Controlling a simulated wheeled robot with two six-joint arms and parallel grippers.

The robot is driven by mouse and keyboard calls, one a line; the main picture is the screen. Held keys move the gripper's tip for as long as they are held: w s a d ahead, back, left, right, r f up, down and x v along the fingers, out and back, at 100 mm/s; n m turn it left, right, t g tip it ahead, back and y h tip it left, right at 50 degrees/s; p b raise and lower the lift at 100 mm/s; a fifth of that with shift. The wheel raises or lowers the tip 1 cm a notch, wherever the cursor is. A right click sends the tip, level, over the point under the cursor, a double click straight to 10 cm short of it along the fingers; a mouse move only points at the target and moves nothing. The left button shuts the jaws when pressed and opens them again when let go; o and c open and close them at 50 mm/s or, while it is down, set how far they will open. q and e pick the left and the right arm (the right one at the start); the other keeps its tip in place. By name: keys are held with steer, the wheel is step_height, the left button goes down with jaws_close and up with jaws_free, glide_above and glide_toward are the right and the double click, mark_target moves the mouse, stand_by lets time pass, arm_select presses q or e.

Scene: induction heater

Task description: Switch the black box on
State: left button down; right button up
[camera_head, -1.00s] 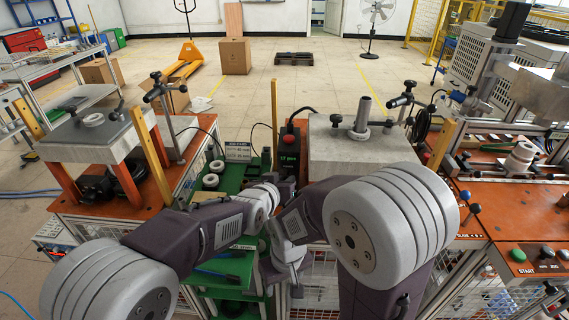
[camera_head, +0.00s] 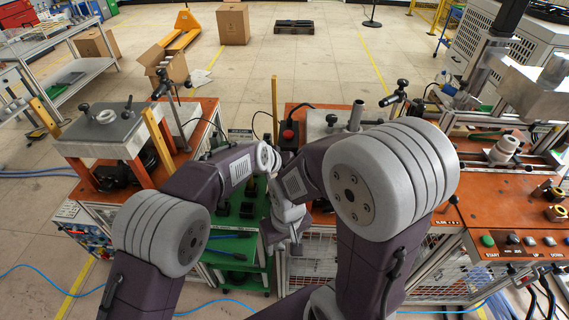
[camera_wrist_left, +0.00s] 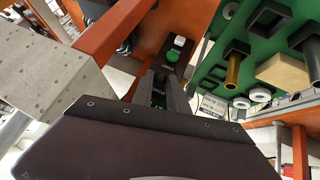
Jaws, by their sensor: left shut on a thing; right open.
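A dark box with a red button (camera_head: 288,135) stands at the left end of the right table. I cannot tell whether both are the same box.
A green trolley (camera_head: 240,215) stands between the two orange tables. A grey block on orange legs (camera_head: 95,128) is on the left table. Upright posts and clamps crowd the right table. Open floor lies behind.

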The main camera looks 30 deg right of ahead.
arm_select(q)
steer(key=c, duration=1.3)
jaws_free()
steer(key=b+v, duration=0.1)
steer(key=v, duration=0.8)
